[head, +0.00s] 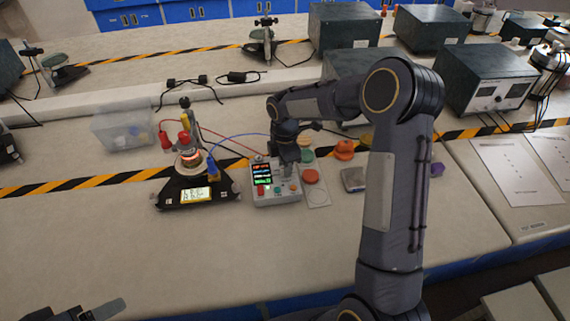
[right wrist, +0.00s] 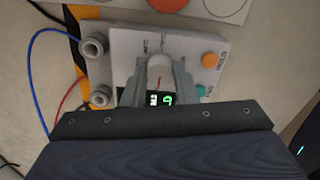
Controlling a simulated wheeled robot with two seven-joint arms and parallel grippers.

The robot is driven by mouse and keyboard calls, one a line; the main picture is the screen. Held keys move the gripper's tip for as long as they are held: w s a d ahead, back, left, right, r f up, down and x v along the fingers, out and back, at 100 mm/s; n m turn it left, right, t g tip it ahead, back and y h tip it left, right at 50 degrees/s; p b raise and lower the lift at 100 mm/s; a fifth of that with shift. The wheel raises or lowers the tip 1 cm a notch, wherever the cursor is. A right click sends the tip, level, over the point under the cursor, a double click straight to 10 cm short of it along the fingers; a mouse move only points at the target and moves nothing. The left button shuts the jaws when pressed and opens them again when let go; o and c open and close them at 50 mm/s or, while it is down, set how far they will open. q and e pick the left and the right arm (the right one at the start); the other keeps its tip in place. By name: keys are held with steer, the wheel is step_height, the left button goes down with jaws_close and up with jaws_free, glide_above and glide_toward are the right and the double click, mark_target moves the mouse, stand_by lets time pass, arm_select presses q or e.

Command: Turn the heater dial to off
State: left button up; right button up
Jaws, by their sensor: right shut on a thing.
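The white control box (head: 277,194) with a lit display (head: 263,179) stands on the bench. In the right wrist view the box (right wrist: 120,45) shows an orange button (right wrist: 209,60) and a teal button (right wrist: 200,91). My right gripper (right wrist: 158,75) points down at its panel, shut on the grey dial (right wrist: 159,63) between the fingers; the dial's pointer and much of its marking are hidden. In the head view my right gripper (head: 287,163) covers the dial. My left gripper (head: 95,311) is partly in view at the bottom left, away from the box.
A black stand with a glowing ring (head: 188,160) and a lit screen (head: 196,194) sits left of the box. Red and blue wires run between them. A clear bin (head: 122,130) is further left. Coloured discs, including a red one (head: 311,176), lie right. The front bench is clear.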

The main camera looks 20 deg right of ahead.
steer(key=o, duration=1)
step_height(320, 180, up, 8)
steer(key=shift+f, duration=0.1)
